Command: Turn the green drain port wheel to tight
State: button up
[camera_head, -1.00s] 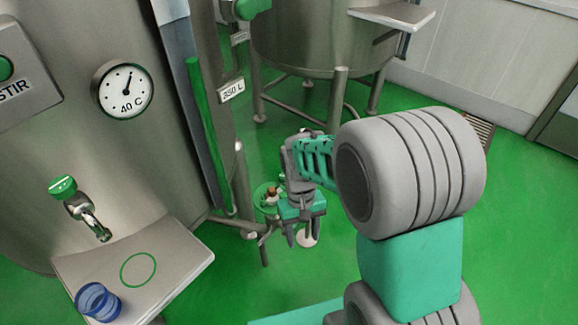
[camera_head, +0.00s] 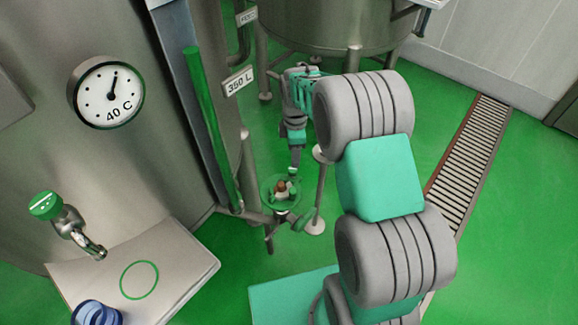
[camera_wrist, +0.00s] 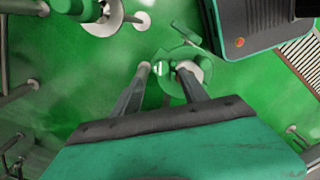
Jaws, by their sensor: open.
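A small white mark shows on the green there. The gripper holds nothing that I can see.
A steel tank with a 40 C gauge (camera_head: 107,93) and a green-handled tap (camera_head: 46,205) stands at left. A shelf (camera_head: 190,262) with a blue cup (camera_head: 96,313) juts out below. Tank legs and pipes crowd the wheel. The green floor (camera_head: 420,110) is open at right.

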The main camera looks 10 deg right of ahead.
aim_at(293, 171)
jog(key=f, duration=0.7)
jog(key=shift+a+f, duration=0.15)
jog(key=shift+a, duration=0.05)
jog(key=shift+c, duration=0.5)
